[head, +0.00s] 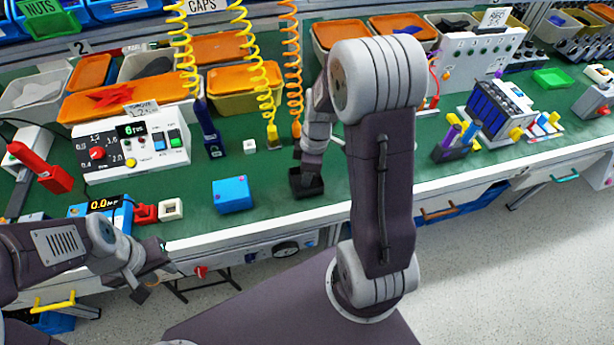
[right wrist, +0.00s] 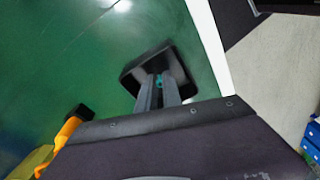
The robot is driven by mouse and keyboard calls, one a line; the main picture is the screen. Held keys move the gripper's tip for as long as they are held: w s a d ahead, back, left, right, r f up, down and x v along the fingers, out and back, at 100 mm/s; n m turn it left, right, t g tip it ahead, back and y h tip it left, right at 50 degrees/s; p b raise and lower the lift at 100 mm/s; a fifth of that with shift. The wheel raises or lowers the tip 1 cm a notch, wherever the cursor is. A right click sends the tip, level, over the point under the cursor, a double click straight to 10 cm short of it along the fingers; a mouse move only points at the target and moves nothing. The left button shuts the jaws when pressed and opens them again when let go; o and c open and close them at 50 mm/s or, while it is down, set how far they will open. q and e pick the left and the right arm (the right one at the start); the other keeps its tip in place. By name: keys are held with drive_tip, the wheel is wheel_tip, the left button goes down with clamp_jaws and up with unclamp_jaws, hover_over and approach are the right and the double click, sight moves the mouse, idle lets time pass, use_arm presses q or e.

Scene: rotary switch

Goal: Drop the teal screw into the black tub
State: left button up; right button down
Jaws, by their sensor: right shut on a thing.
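The black tub (head: 310,190) is a small dark square container on the green bench near its front edge. It also shows in the right wrist view (right wrist: 148,63), beyond my fingertips. My right gripper (head: 302,168) points down over the tub. In the right wrist view the right gripper (right wrist: 159,84) is shut on the teal screw (right wrist: 159,80), of which only a small teal bit shows between the fingertips, in front of the tub's opening. The screw is hidden in the head view. My left gripper (head: 152,280) is empty and looks open, off the bench's front edge at lower left.
Coiled hoses (head: 262,85) hang behind the tub. A purple-handled tool holder (head: 455,143) stands to the right.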

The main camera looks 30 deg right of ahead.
drive_tip(key=c, duration=1.9)
unclamp_jaws()
drive_tip(key=shift+f, duration=0.15)
drive_tip(key=shift+c, duration=0.2)
drive_tip(key=o, duration=0.4)
drive_tip(key=shift+r, duration=0.3)
wheel_tip(320, 180, up, 12)
drive_tip(key=d+p, duration=0.1)
drive_tip(key=p, duration=0.2)
drive_tip(key=s+a+f+m, duration=0.2)
drive_tip(key=m, duration=0.1)
drive_tip(key=s+a+f+m, duration=0.2)
drive_tip(key=s+m, duration=0.1)
drive_tip(key=m, duration=0.1)
drive_tip(key=s+a+f+m+h, duration=0.1)
drive_tip(key=s+a+f+m, duration=0.1)
drive_tip(key=s+f+m, duration=0.1)
drive_tip(key=shift+s+m+t, duration=0.1)
drive_tip(key=shift+m+t, duration=0.3)
drive_tip(key=shift+m, duration=0.2)
drive_tip(key=shift+s+a+f+m, duration=0.1)
drive_tip(key=shift+f+m, duration=0.1)
drive_tip(key=shift+m, duration=0.1)
